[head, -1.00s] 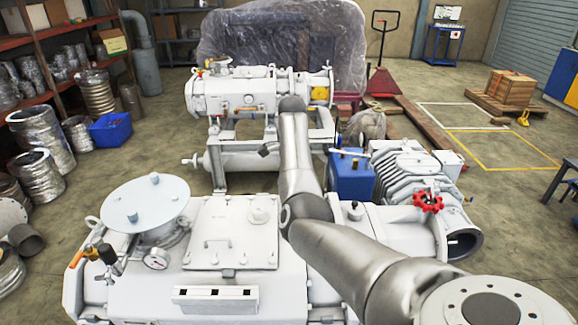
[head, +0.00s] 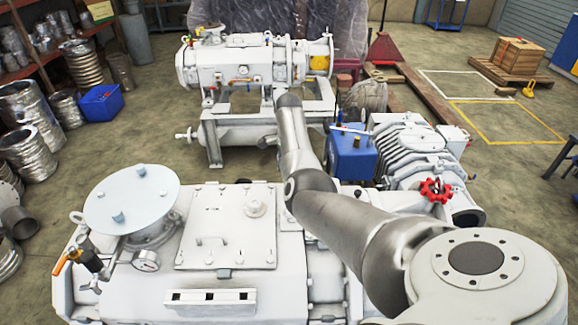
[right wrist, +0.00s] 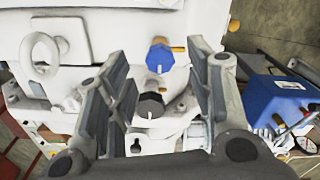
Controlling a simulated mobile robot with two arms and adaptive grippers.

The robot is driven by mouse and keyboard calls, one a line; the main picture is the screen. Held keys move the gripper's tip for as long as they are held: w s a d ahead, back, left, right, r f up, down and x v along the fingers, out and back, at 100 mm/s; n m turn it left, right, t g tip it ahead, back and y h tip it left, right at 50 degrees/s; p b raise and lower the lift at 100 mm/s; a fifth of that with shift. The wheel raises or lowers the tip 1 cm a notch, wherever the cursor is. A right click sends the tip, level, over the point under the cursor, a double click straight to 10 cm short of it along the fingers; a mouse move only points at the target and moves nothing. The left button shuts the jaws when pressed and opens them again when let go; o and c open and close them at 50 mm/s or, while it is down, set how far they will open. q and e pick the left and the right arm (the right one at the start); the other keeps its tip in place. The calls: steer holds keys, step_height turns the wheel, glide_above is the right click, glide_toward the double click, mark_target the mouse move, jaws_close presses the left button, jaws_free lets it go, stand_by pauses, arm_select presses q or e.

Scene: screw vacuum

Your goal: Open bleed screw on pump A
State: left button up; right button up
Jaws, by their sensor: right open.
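In the right wrist view, my right gripper (right wrist: 160,72) is open, with nothing held between its two fingers. A blue knob (right wrist: 160,56) with a brass end shows between the fingertips. A black faceted knob (right wrist: 150,105) on a white fitting shows lower down, between the fingers. I see no label telling which is the bleed screw or which pump is A. In the head view, my right arm reaches over the front white pump (head: 225,225) towards the rear white pump (head: 232,65). The right gripper is mostly hidden there. My left gripper is not in view.
A white lifting eye (right wrist: 42,55) stands left of the knobs in the right wrist view. A blue box (head: 350,158) stands right of my arm, beside a finned white unit (head: 405,145) and a red handwheel (head: 436,190). Open floor (head: 140,140) lies left of the rear pump.

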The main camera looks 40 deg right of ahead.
step_height(320, 180, down, 2)
steer(key=shift+f, duration=0.1)
steer(key=shift+c, duration=1)
steer(key=c, duration=0.8)
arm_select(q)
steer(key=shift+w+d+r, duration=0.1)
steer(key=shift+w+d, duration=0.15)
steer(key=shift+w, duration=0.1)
arm_select(e)
steer(key=shift+c, duration=0.2)
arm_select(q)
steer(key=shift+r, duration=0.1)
